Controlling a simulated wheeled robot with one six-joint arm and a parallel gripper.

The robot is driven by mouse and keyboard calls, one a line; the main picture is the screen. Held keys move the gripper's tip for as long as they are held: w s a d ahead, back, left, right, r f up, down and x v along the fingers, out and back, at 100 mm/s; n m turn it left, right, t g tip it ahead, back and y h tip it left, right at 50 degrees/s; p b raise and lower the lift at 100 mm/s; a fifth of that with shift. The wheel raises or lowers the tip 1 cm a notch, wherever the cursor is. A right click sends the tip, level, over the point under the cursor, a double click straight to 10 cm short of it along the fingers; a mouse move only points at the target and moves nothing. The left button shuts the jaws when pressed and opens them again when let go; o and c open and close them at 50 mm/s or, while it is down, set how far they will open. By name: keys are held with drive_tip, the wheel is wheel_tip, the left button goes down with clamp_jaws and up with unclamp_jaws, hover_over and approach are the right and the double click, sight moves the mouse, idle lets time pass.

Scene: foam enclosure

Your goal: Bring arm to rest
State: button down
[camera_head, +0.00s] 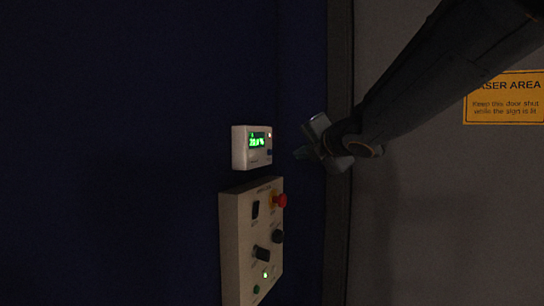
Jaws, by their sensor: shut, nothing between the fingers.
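My arm (440,75) reaches in from the upper right corner. My gripper (304,152) is at its end, shut and empty, pointing left. It is in front of the dark post and blue wall, just right of a small white display box (239,150). A gap shows between the fingertips and the box in the picture; the depth between them is hard to tell. The room is dim, and the finger details are dark.
Below the display box is a pale control panel (232,240) with a red button (281,200), dark knobs and lit green indicators. A yellow laser area sign (505,98) is on the grey door (440,220) at right. The blue wall (120,150) at left is bare.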

drive_tip(key=s+d+f+m+g+h, duration=0.35)
drive_tip(key=d+f+m, duration=0.45)
drive_tip(key=f, duration=0.5)
drive_tip(key=s+d+f+m+g+h, duration=0.25)
drive_tip(key=s+d+f+m, duration=0.4)
drive_tip(key=f, duration=0.65)
drive_tip(key=s+d+f+m+g, duration=0.2)
drive_tip(key=s+f+m+g, duration=0.1)
drive_tip(key=s+f+m, duration=0.4)
drive_tip(key=s+d+f+m+g, duration=0.2)
drive_tip(key=s+f+m+g, duration=0.2)
drive_tip(key=s+f+m, duration=0.4)
drive_tip(key=s, duration=0.6)
drive_tip(key=shift+f+h, duration=0.3)
drive_tip(key=shift+h, duration=0.1)
